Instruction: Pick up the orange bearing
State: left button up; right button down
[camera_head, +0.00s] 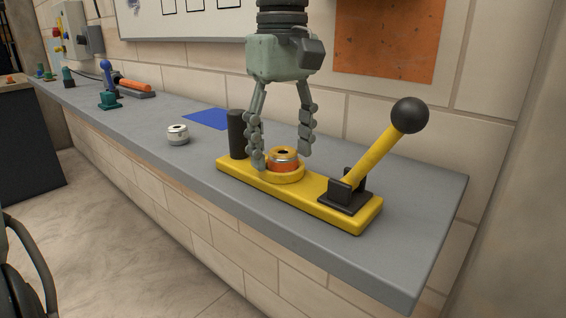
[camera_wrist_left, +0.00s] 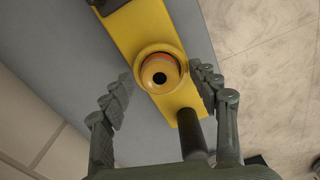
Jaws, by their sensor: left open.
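The orange bearing (camera_head: 284,161) sits upright in the round seat of a yellow base (camera_head: 324,203) on the grey counter. It has an orange body, a metallic band and a dark centre hole. In the left wrist view the bearing (camera_wrist_left: 160,74) shows end-on inside the yellow ring. My left gripper (camera_head: 282,160) points down with its fingers open on either side of the bearing. In the left wrist view its fingers (camera_wrist_left: 163,90) flank the bearing with a gap on each side. My right gripper is not in view.
A black post (camera_head: 237,135) stands on the base close to the left finger. A yellow lever with a black knob (camera_head: 410,115) rises at its right end. A white-grey bearing (camera_head: 178,135) and a blue mat (camera_head: 207,119) lie left on the counter (camera_head: 425,200).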

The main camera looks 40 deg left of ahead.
pick_arm(q)
grip_shut()
jog(key=shift+r, duration=0.1)
